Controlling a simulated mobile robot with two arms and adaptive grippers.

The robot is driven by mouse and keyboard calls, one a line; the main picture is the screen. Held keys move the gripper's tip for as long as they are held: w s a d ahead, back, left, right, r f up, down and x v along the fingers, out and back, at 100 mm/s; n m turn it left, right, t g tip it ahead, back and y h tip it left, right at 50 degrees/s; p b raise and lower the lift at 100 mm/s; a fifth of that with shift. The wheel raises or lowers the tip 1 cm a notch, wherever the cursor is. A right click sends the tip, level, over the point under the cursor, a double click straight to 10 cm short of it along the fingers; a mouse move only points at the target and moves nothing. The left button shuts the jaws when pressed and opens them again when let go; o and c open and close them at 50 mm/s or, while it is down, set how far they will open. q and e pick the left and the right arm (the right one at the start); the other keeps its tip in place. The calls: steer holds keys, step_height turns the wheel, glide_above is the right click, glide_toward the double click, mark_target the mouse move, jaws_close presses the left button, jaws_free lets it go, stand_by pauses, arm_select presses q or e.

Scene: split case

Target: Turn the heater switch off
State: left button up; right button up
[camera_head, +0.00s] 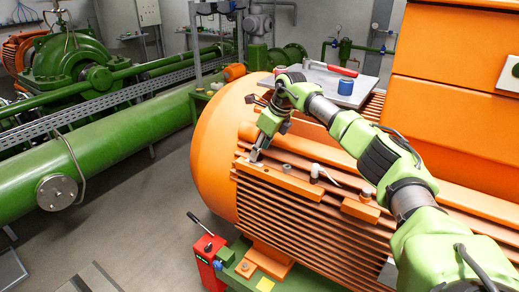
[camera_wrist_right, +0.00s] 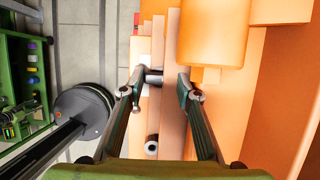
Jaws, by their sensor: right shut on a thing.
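My right gripper (camera_head: 257,153) reaches down to the ribbed top side of the big orange motor (camera_head: 215,150). In the right wrist view, the gripper (camera_wrist_right: 160,82) has its fingers on either side of a small grey metal fitting (camera_wrist_right: 153,76) by the orange ledge. The fingers partly hide how they touch it. A white plate with a dark green knob (camera_head: 516,70) is on the orange housing at the far right edge. A red box (camera_head: 207,262) with a black-handled lever stands at the bottom. I cannot tell which part is the heater switch. My left gripper is not in view.
A grey plate (camera_head: 318,75) on the motor carries a red-handled tool (camera_head: 342,71) and a blue roll (camera_head: 346,87). Another fitting (camera_head: 316,171) stands on the ledge. Green pipes (camera_head: 110,145) run along the left.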

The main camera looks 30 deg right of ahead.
steer(key=shift+r, duration=0.1)
stand_by(0.4)
steer(key=o, duration=1.1)
